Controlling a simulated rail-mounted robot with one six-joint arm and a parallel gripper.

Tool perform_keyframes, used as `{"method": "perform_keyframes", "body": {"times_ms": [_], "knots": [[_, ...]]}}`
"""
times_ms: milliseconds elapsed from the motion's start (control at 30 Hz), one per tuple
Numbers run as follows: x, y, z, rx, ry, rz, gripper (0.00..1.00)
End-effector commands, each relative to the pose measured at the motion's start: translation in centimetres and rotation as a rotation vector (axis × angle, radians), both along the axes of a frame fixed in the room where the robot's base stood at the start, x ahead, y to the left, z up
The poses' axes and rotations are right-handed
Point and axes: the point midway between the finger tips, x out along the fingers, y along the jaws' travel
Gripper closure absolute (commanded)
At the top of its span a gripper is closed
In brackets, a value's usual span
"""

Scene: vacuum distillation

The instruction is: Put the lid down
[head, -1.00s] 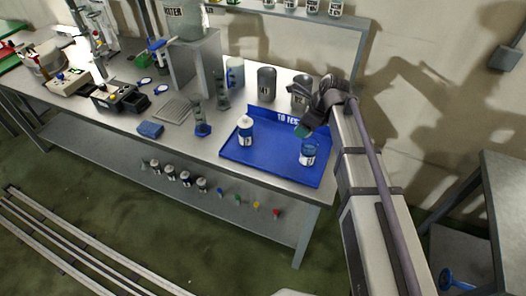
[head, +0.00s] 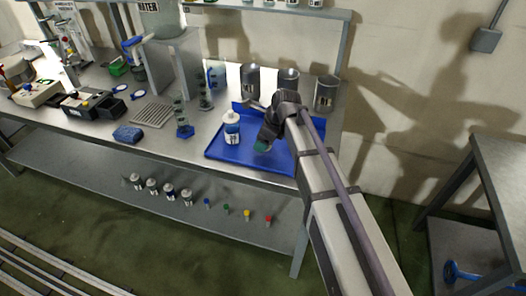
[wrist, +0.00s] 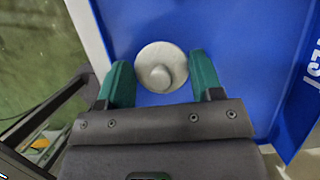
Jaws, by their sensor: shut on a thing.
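The lid (wrist: 160,67) is a pale grey disc with a round knob, seen from above in the wrist view. It sits between the two teal fingers of my gripper (wrist: 162,82), which is shut on it. In the head view my gripper (head: 263,146) points down over the blue tray (head: 224,152), close to its surface, right of the white-topped bottle (head: 231,130). The lid is hidden there behind the gripper. I cannot tell whether it touches the tray. The second, blue jar is hidden behind my arm.
The white-topped bottle stands close left of my gripper. Grey metal containers (head: 326,94) stand behind the tray. A blue-based cylinder (head: 185,130) stands left of the tray. In the wrist view, bare tray surrounds the lid.

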Motion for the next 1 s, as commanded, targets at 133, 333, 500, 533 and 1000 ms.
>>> {"method": "perform_keyframes", "body": {"times_ms": [133, 333, 500, 533, 1000], "knots": [[0.0, 0.0, -3.3, 0.000, 0.000, 0.000, 0.62], [0.0, 0.0, -2.7, 0.000, 0.000, 0.000, 0.62], [0.0, 0.0, -3.1, 0.000, 0.000, 0.000, 0.39], [0.0, 0.0, -3.0, 0.000, 0.000, 0.000, 0.36], [0.0, 0.0, -2.9, 0.000, 0.000, 0.000, 0.15]]}}
